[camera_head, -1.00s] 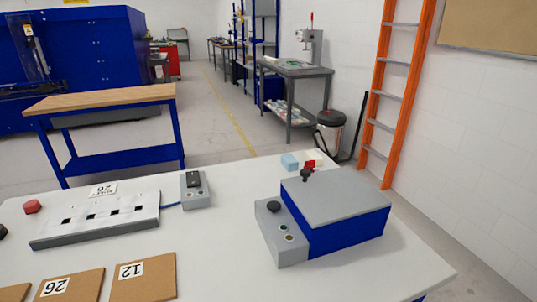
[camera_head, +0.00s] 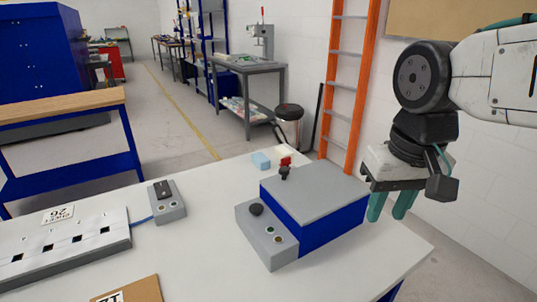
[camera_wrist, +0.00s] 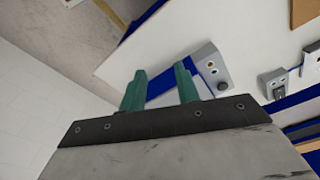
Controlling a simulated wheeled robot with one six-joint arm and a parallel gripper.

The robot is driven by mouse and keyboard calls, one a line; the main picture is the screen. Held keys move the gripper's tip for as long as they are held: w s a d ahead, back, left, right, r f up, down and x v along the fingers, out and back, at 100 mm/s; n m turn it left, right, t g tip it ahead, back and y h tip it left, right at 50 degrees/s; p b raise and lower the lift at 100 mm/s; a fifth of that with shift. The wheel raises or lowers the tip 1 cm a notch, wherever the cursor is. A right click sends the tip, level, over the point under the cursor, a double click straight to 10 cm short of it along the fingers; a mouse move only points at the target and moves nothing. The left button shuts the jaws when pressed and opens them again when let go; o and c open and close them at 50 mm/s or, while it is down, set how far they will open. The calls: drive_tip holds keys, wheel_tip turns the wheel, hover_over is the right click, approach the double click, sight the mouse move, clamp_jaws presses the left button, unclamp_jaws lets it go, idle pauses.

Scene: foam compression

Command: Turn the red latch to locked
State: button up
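A grey-lidded blue box (camera_head: 330,225) stands on the white table; its lid (camera_head: 315,192) is down. A small red piece (camera_head: 286,161), which may be the red latch, shows at the box's far left corner, just behind a black knob (camera_head: 284,173). Its turn position is too small to tell. My gripper (camera_head: 391,208) hangs to the right of the box, apart from it. Its two teal fingers are spread with nothing between them. In the wrist view the fingers (camera_wrist: 160,88) are apart, with part of the blue box (camera_wrist: 168,78) beyond them. I cannot make out the red piece there.
A grey panel with a black knob (camera_head: 256,209) and buttons fronts the box. A light blue block (camera_head: 261,160) lies behind it. A small switch box (camera_head: 167,201) and a slotted grey fixture (camera_head: 65,248) stand left. An orange ladder (camera_head: 349,85) leans at the wall.

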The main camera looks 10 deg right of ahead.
drive_tip(key=w+a+r+m, duration=0.1)
drive_tip(key=w+r+m, duration=0.3)
drive_tip(key=w, duration=1)
drive_tip(key=m+g, duration=0.1)
drive_tip(key=m, duration=0.8)
hover_over(286, 158)
wheel_tip(286, 158, down, 11)
drive_tip(key=shift+r, duration=0.1)
drive_tip(key=shift+w+f, duration=0.15)
drive_tip(key=shift+f, duration=0.5)
wheel_tip(286, 158, down, 7)
drive_tip(key=shift+r, duration=0.1)
clamp_jaws()
